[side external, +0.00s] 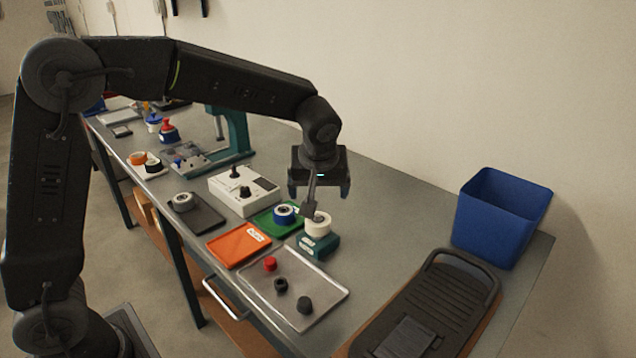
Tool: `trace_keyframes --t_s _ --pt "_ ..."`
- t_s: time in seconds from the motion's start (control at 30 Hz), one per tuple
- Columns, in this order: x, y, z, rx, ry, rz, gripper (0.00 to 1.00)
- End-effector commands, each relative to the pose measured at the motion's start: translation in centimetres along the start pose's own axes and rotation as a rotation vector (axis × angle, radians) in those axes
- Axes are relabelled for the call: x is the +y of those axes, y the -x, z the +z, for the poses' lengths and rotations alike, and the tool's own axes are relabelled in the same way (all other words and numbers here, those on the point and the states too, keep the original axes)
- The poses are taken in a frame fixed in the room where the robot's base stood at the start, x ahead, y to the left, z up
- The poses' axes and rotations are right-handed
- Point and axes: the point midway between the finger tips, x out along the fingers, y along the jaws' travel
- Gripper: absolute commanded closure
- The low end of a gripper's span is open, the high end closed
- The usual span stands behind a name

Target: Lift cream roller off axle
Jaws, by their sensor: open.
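The cream roller (319,226) sits on a dark green block (318,246) near the middle of the bench. My gripper (319,192) points down just above the roller, with its two fingers spread apart and nothing seen between them. A grey bar (309,198) shows between the gripper and the roller's left side; I cannot tell what it belongs to. The axle is not clearly visible. The roller appears upright and apart from the fingers.
A blue-and-white roller (283,211) rests on a green tray (264,221), close left. A white box (245,192), orange tray (238,246) and metal tray (334,291) with small knobs surround it. A blue bin (499,220) and black pedal (436,308) stand right.

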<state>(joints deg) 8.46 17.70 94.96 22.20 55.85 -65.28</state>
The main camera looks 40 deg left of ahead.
Motion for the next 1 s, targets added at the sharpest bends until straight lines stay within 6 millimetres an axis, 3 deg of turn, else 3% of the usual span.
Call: trace_keyframes --t_s 0.4,0.6,1.0 --pt "-0.1 -7.8 0.1 -0.004 -0.002 -0.003 0.1" --pt "-0.1 -10.8 0.1 -0.003 -0.002 -0.002 0.1" --pt "-0.1 -12.4 0.0 -0.001 -0.002 0.001 0.1"
